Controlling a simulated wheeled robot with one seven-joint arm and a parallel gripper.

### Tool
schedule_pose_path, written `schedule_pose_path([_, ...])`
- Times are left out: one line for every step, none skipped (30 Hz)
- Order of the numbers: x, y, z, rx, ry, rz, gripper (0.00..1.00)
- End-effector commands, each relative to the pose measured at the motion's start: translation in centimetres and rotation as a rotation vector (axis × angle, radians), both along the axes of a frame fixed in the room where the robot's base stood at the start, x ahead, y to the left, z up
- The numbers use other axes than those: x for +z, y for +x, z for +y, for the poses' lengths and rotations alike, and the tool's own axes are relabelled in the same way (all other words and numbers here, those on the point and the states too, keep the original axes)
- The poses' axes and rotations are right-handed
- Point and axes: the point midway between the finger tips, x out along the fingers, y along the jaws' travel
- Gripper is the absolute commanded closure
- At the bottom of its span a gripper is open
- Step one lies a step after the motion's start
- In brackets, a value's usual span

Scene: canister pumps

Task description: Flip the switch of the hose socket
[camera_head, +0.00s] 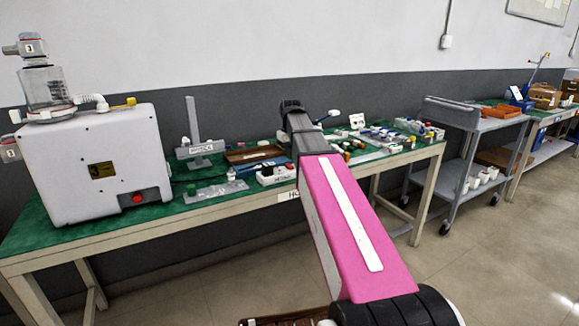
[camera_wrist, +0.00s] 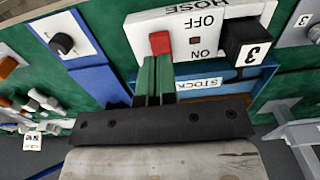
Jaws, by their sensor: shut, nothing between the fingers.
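The hose socket (camera_wrist: 184,20) is a white panel in the upper middle of the wrist view, its HOSE, OFF and ON lettering upside down. A red switch (camera_wrist: 160,43) stands on it, and a small dark red spot lies between OFF and ON. A black block marked 3 (camera_wrist: 247,38) is at its right. My gripper (camera_wrist: 156,60) is shut and empty, its greenish fingertips at the lower edge of the red switch. Whether they touch it I cannot tell. In the head view, the small white box (camera_head: 278,174) beside my arm looks like the socket; my fingers are hidden there.
A blue tray marked STOCK (camera_wrist: 225,82) lies just beyond the socket. A white plate with a black knob (camera_wrist: 62,43) is at left. The large white pump (camera_head: 95,165) stands on the green bench (camera_head: 140,212) at left. Small bottles (camera_head: 380,135) crowd the bench right of my arm.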

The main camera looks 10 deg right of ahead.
Motion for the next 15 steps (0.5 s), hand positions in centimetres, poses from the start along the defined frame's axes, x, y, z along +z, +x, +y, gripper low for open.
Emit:
schedule_pose_path([0.4, 0.0, 0.0, 0.000, 0.000, -0.001, 1.00])
schedule_pose_path([0.6, 0.0, 0.0, 0.000, 0.000, -0.001, 1.00])
schedule_pose_path([0.9, 0.0, 0.0, 0.000, 0.000, -0.001, 1.00])
schedule_pose_path([1.1, 0.0, 0.0, 0.000, 0.000, 0.000, 1.00])
schedule_pose_path([1.3, 0.0, 0.0, 0.000, 0.000, 0.000, 1.00])
schedule_pose_path([1.6, 0.0, 0.0, 0.000, 0.000, 0.000, 1.00])
schedule_pose_path([1.8, 0.0, 0.0, 0.000, 0.000, 0.000, 1.00])
schedule_pose_path([2.0, 0.0, 0.0, 0.000, 0.000, 0.000, 1.00])
schedule_pose_path([2.2, 0.0, 0.0, 0.000, 0.000, 0.000, 1.00])
schedule_pose_path([2.4, 0.1, 0.0, 0.000, 0.000, -0.001, 1.00])
schedule_pose_path([2.7, 0.1, 0.0, 0.000, 0.000, -0.001, 1.00])
schedule_pose_path([2.9, 0.0, 0.0, 0.000, 0.000, -0.001, 1.00])
schedule_pose_path([3.2, 0.0, 0.0, 0.000, 0.000, -0.001, 1.00])
schedule_pose_path([3.3, 0.0, 0.0, 0.000, 0.000, -0.001, 1.00])
schedule_pose_path([3.5, 0.0, 0.0, 0.000, 0.000, 0.000, 1.00])
